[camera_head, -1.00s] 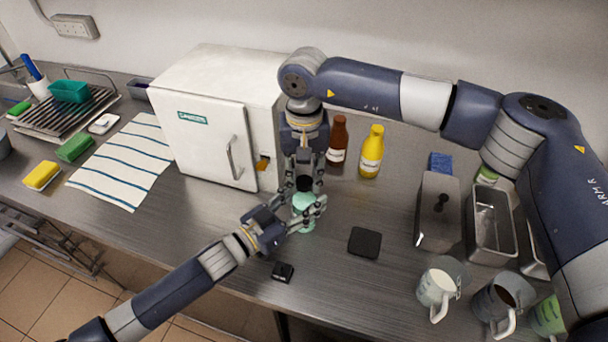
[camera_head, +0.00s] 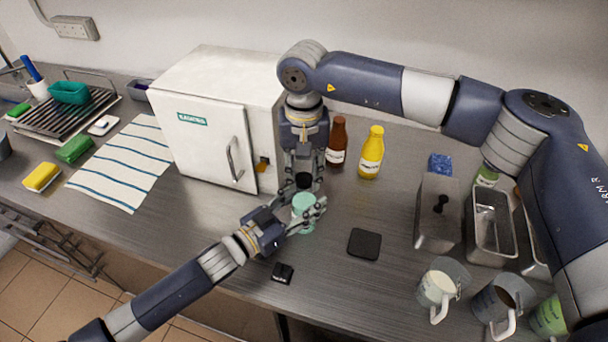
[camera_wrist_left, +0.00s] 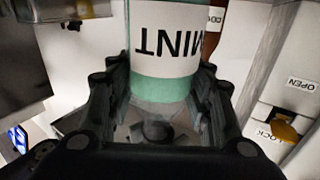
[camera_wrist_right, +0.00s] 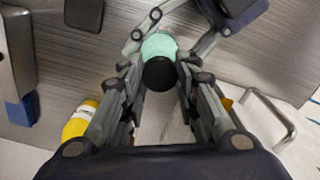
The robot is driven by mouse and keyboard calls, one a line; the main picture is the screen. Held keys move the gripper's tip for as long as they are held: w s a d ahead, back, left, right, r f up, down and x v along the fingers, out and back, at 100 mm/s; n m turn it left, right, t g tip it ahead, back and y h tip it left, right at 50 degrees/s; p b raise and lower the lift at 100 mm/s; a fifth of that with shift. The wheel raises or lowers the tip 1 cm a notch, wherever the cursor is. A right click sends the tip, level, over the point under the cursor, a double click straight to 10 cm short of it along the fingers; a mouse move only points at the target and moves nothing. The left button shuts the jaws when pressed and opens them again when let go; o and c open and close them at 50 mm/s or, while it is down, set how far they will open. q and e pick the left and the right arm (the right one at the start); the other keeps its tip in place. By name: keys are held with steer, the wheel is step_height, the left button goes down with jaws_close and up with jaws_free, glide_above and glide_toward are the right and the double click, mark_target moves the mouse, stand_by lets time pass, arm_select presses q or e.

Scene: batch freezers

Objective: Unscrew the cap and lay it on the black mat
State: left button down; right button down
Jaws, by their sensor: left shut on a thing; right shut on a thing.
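The mint-green bottle (camera_head: 303,206) stands on the steel counter in front of the white freezer. My left gripper (camera_head: 306,217) is shut around it from the side; its MINT label (camera_wrist_left: 165,45) appears upside down in the left wrist view. The black cap (camera_head: 304,180) is at the bottle's top, between the fingers of my right gripper (camera_head: 303,178), which points down and is shut on it. The cap also shows in the right wrist view (camera_wrist_right: 159,74). I cannot tell whether cap and bottle are apart. The black mat (camera_head: 364,244) lies bare to the right.
The white freezer (camera_head: 212,140) stands close on the left. Brown (camera_head: 337,142) and yellow (camera_head: 370,153) bottles stand behind. A small black item (camera_head: 283,272) lies near the front edge. Metal containers (camera_head: 490,222) and mugs (camera_head: 437,287) stand right of the mat. Counter around the mat is clear.

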mark_target(304, 178)
steer(key=shift+r, duration=0.55)
steer(key=shift+r, duration=0.1)
steer(key=shift+r, duration=1.9)
arm_select(q)
steer(key=c, duration=0.7)
jaws_free()
steer(key=v, duration=1.2)
